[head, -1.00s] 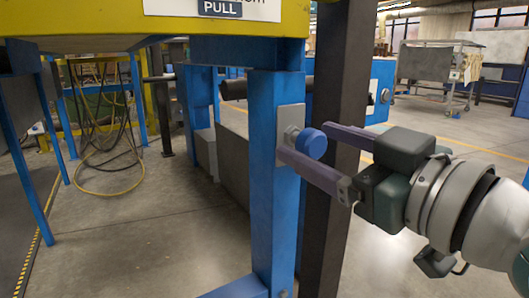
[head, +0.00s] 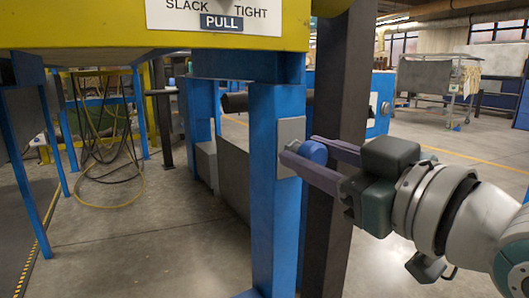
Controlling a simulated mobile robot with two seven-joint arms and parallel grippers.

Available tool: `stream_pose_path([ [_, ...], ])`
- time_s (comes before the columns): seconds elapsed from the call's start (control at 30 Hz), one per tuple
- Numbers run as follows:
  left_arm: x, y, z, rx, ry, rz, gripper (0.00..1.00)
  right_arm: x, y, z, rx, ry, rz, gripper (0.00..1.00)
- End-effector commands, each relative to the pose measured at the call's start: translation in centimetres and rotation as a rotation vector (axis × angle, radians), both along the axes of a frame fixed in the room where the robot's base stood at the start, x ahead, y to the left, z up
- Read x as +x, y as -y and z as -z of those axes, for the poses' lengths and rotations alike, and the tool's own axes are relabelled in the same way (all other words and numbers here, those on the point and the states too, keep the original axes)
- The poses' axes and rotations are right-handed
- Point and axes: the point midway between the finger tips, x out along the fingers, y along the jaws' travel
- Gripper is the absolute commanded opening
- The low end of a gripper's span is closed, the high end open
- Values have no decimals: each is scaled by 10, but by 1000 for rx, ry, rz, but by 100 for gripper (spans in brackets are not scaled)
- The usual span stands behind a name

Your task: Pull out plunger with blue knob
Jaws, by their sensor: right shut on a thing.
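The blue knob (head: 313,151) of the plunger sits in front of a grey plate (head: 291,133) on the blue upright post (head: 273,215). My right gripper (head: 296,149) reaches in from the right with its two purple fingers on either side of the knob. It is shut on the knob, and the near finger hides part of it. The plunger's shaft between knob and plate is hidden by the fingers. My left gripper is not in view.
A yellow beam (head: 90,22) with a sign (head: 214,16) reading SLACK, TIGHT and PULL runs above the post. A dark column (head: 340,100) stands right behind the knob. Cables (head: 110,150) hang at the left. Open floor (head: 450,145) lies at the right.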

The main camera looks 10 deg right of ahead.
Motion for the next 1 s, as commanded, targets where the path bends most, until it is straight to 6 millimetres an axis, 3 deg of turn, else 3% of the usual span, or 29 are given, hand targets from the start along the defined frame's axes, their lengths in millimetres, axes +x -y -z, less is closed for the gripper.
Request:
stream_pose_path([
  [0.13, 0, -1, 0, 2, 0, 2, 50, 0, 0, 0, 0, 0, 0, 0],
  [1.0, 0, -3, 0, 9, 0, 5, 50, 0, 0, 0, 0, 0, 0, 0],
])
